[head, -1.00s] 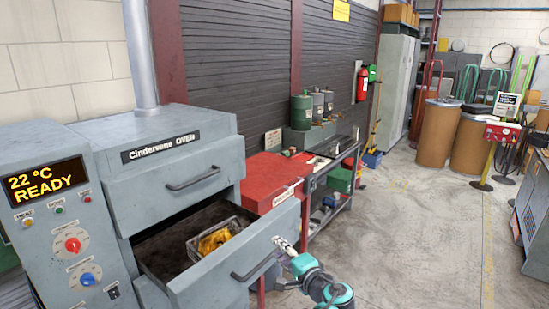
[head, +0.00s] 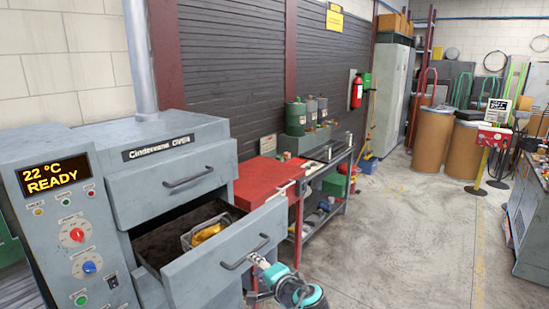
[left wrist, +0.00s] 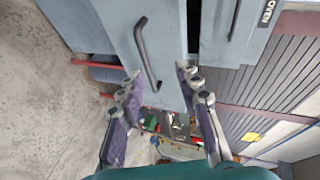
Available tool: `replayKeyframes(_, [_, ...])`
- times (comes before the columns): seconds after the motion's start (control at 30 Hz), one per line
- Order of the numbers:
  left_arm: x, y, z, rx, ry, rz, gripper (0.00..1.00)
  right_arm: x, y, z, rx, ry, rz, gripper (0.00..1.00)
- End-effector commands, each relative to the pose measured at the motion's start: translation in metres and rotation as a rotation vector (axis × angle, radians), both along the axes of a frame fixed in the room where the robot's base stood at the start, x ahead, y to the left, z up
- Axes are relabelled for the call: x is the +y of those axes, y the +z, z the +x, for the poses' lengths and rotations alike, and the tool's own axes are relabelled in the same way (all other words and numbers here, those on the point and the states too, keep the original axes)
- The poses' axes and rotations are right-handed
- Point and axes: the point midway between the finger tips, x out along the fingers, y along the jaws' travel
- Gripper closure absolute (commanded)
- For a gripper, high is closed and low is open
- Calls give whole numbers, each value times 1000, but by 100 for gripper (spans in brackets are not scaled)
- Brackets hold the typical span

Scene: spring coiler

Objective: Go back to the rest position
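My left gripper (head: 262,266) is in front of the oven's pulled-out drawer (head: 215,262), close to the right end of its dark handle (head: 246,254). In the left wrist view the two fingers (left wrist: 159,80) are spread apart with nothing held. The drawer handle (left wrist: 146,50) shows there, running toward the gap between the fingertips; I cannot tell if it touches them. The drawer holds a clear tray (head: 189,239) with golden contents (head: 208,232). My right gripper is in neither view.
The grey oven's panel (head: 68,215) reads 22 °C READY. Its upper drawer (head: 170,180) is shut. A red cabinet (head: 258,182) and a bench with green canisters (head: 296,117) stand behind the drawer. The concrete floor (head: 400,230) to the right is clear.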

Motion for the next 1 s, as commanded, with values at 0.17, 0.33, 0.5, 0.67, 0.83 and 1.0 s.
replayKeyframes(0.17, [43,-6,-27,61,51,-124,66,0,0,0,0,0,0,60])
replayKeyframes(0.33, [89,-19,-73,129,120,-310,66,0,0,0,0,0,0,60])
replayKeyframes(0.5, [130,-43,-146,186,219,-594,66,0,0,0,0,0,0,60])
replayKeyframes(0.67, [141,-68,-210,195,305,-868,66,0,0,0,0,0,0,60])
replayKeyframes(0.83, [137,-86,-250,176,362,-1082,66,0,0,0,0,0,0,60])
replayKeyframes(1.0, [132,-92,-264,162,383,-1173,66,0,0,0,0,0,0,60])
